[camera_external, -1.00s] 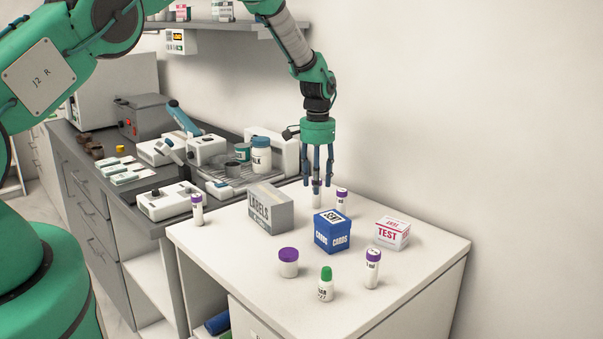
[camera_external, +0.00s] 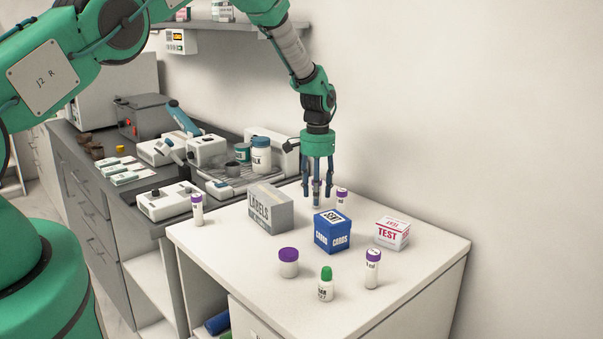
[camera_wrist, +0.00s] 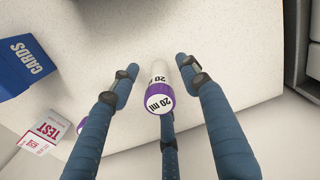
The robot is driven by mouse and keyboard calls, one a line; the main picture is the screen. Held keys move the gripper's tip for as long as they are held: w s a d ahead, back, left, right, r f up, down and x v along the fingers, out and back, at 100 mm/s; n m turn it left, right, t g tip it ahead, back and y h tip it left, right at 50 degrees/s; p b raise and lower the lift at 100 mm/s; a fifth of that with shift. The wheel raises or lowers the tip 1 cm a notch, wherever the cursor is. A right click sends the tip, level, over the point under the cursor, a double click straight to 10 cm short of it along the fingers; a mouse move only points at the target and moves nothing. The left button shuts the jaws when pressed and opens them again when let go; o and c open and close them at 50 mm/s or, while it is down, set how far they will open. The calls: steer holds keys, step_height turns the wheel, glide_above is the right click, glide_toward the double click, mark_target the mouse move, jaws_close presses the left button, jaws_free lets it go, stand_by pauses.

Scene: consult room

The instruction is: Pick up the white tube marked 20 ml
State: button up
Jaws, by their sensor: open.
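The white tube marked 20 ml (camera_wrist: 160,80) has a purple-rimmed cap and shows between my gripper's fingers in the wrist view. In the external view the tube (camera_external: 316,199) stands upright on the white tabletop (camera_external: 225,241) behind the blue box, partly hidden by my fingers. My gripper (camera_external: 317,190) points down over it, with blue fingers apart around the tube. In the wrist view my gripper (camera_wrist: 158,90) is open, with gaps visible between the side fingers and the tube.
Close by stand another purple-capped tube (camera_external: 342,200), a blue cards box (camera_external: 333,233), a grey labels box (camera_external: 270,208) and a white test box (camera_external: 392,233). A purple-lidded jar (camera_external: 288,263), green-capped bottle (camera_external: 326,285) and purple-capped tube (camera_external: 372,269) stand nearer the front.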

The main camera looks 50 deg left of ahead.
steer(key=c, duration=1.1)
steer(key=shift+r+b, duration=0.7)
steer(key=shift+r, duration=4.3)
